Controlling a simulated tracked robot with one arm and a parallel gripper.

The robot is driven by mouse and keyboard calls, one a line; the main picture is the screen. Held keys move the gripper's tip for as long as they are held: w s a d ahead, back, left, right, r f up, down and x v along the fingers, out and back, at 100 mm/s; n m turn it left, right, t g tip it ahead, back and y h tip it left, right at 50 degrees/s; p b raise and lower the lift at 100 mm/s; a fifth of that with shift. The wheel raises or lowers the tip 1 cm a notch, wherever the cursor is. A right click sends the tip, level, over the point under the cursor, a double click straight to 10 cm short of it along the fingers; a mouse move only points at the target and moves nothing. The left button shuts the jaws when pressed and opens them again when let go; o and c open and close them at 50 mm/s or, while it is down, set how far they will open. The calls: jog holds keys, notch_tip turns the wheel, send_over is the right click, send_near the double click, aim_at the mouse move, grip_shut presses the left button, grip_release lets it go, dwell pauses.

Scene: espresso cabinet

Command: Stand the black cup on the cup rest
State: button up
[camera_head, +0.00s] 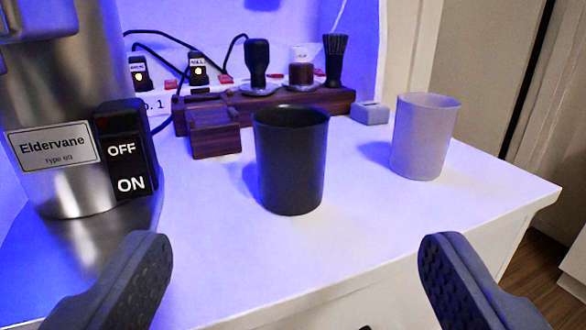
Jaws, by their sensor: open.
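The black cup (290,165) stands upright on the white cabinet top, near the middle of the view. My gripper (290,265) is open and empty, with its two dark padded fingers wide apart at the bottom left and bottom right. The cup is beyond the fingertips, between them in the picture and not touched. I cannot tell for certain which thing is the cup rest.
A steel machine labelled Eldervane (55,150) with an OFF/ON switch stands at left. A pale cup (423,137) stands right of the black cup. A wooden rack (270,105) with tools is behind. The cabinet top (400,220) is clear at front right, ending at an edge.

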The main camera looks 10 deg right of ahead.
jog(key=b, duration=0.1)
send_near(290, 135)
jog(key=w, duration=0.5)
jog(key=shift+d+r, duration=0.15)
jog(key=shift+d, duration=0.2)
jog(key=w, duration=0.1)
jog(key=w+b, duration=0.1)
jog(key=w, duration=0.2)
jog(key=shift+w+d+f, duration=0.15)
jog(key=shift+w+f, duration=0.1)
jog(key=shift+w+d+r, duration=0.1)
jog(key=shift+w, duration=0.3)
jog(key=c, duration=1.2)
